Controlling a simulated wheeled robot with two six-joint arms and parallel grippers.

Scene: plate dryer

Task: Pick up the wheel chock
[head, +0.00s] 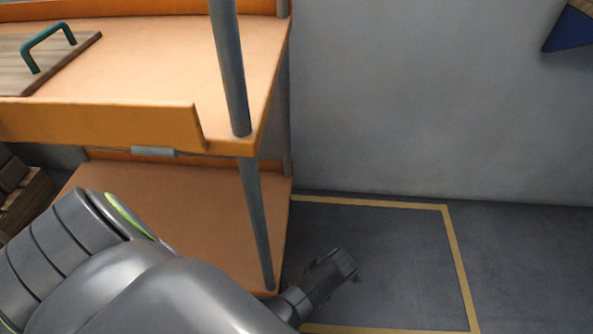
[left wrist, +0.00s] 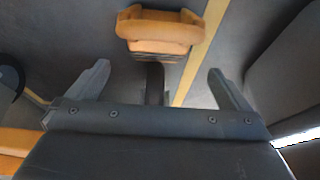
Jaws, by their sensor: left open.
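An orange block with a dark ribbed side, which looks like the wheel chock (left wrist: 160,29), shows at the top of the left wrist view. It is on the grey floor beside a yellow line. My left gripper (left wrist: 158,84) is open and empty, its two fingers spread apart, with the chock beyond the fingertips. In the head view my left gripper (head: 334,268) is low over the floor, right of the rack. I cannot make out the chock in the head view. My right gripper is in neither view.
An orange rack (head: 165,208) with grey posts stands at the left. A wooden board with a green handle (head: 47,46) lies on its upper shelf. Yellow tape (head: 456,255) marks a floor area by the grey wall (head: 430,110). Floor to the right is clear.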

